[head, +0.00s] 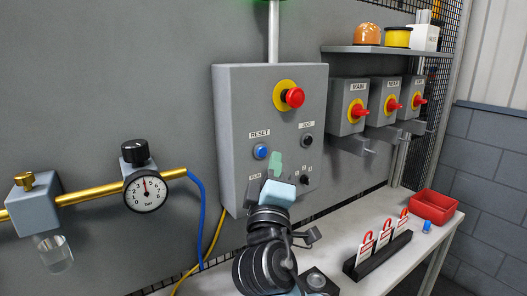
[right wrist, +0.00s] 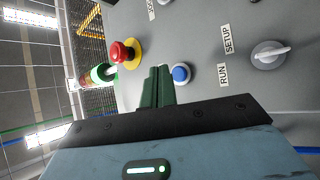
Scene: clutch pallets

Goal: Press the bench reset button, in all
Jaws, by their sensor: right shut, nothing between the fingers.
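The blue reset button (head: 261,151) sits under a RESET label on the grey control box (head: 232,95). In the right wrist view, the blue button (right wrist: 181,74) shows just right of my fingertips. My right gripper (head: 276,158) is shut and empty, its green fingers pointing at the box, a little right of and below the button in the head view. In the right wrist view, the closed fingers (right wrist: 159,72) lie side by side. Whether they touch the box face I cannot tell. My left gripper is not in view.
On the same box are a red emergency stop (head: 294,97), a black JOG button (head: 307,141) and a RUN/SETUP selector (right wrist: 270,54). A gauge (head: 146,190) hangs left. The bench holds a tag rack (head: 378,254) and a red bin (head: 433,207).

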